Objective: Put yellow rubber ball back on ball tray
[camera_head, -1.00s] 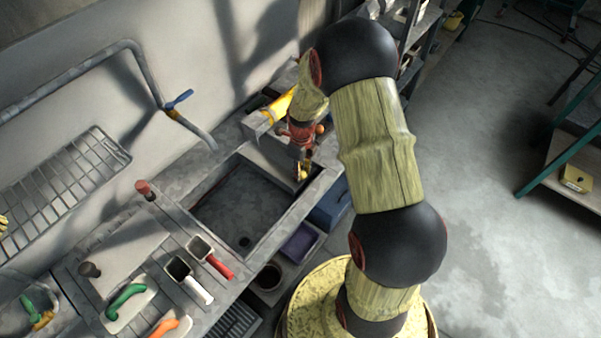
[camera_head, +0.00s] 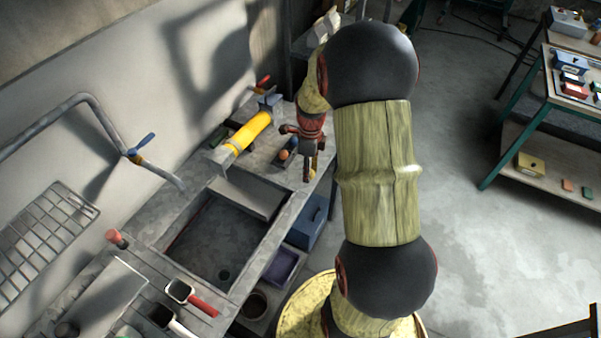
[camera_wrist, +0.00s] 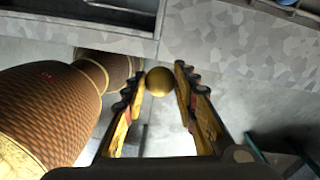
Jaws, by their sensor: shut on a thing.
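The yellow rubber ball (camera_wrist: 159,82) is held between the two fingertips of my gripper (camera_wrist: 157,84) in the wrist view. A small dark tray (camera_head: 291,147) lies on the worktop just left of my gripper. An orange ball (camera_head: 283,155) sits at its near end. My gripper partly covers this area, and I cannot tell for sure that it is the ball tray.
A yellow cylinder (camera_head: 248,132) lies on the worktop left of my gripper. A sink (camera_head: 220,240) is set into the worktop nearer. A blue box (camera_head: 307,222) stands below the edge. Shelves and a table stand farther off; the floor (camera_head: 480,130) on the right is open.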

